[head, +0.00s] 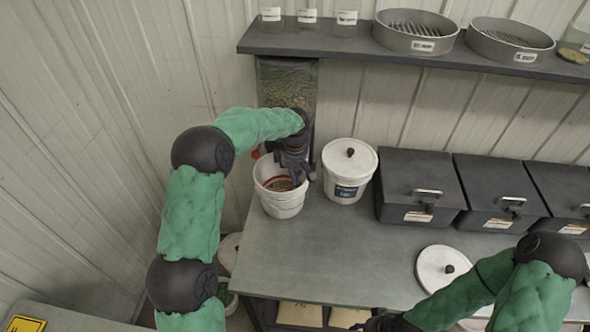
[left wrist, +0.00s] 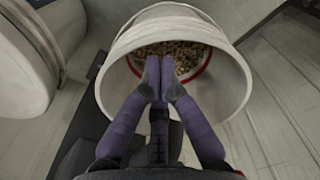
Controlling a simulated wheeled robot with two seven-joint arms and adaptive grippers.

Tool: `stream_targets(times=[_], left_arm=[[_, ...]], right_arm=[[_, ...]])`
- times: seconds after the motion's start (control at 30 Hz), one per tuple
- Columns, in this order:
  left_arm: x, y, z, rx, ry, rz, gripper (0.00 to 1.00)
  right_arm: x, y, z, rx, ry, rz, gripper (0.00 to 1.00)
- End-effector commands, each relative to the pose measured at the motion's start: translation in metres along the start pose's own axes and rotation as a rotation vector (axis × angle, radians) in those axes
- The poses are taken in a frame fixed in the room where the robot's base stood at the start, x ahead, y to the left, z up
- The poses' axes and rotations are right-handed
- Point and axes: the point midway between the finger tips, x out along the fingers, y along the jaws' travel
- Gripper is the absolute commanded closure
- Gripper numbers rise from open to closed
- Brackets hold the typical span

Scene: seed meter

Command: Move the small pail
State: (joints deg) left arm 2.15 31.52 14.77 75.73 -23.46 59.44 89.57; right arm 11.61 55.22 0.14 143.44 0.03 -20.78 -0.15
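The small white pail (head: 281,202) stands on the bench below the seed hopper. It has a red ring inside and holds brown seeds. In the left wrist view the pail (left wrist: 228,85) opens toward me, with seeds (left wrist: 172,55) at its bottom. My left gripper (head: 297,178) is over the pail's right rim. In the left wrist view the gripper (left wrist: 160,85) has its fingertips together across the pail's opening. I cannot see any pail wall between them. My right gripper (head: 378,323) is partly cut off at the bottom edge of the head view; its fingers are unclear.
The seed hopper (head: 288,85) hangs on the wall behind the pail. A lidded white bucket (head: 348,190) stands close to its right, then several dark bins (head: 418,185). A shelf (head: 340,45) with sieves is above. A round white lid (head: 440,265) lies at right; the mid-bench is clear.

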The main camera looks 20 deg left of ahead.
Motion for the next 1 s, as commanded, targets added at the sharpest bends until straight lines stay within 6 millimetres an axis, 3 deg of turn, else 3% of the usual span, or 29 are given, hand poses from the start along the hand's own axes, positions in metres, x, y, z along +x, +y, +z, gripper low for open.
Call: stream_targets(times=[0.1, 0.3, 0.6, 0.8, 1.0], left_arm=[[0.014, 0.0, 0.0, -0.001, 0.0, -0.001, 1.0], [0.023, 0.0, 0.0, -0.001, 0.0, 0.001, 1.0], [0.023, 0.0, 0.0, 0.0, 0.0, 0.001, 1.0], [0.023, 0.0, 0.018, 0.002, 0.0, 0.002, 1.0], [0.023, 0.0, 0.018, -0.001, 0.0, 0.001, 1.0]], right_arm=[[0.001, 0.0, 0.0, 0.0, 0.0, 0.0, 0.6], [0.002, 0.001, 0.0, 0.0, 0.0, 0.0, 0.6], [0.002, 0.001, 0.0, 0.0, 0.0, 0.0, 0.6], [0.005, 0.002, 0.0, 0.0, 0.0, 0.0, 0.6], [0.004, 0.002, 0.0, 0.0, 0.0, 0.0, 0.6]])
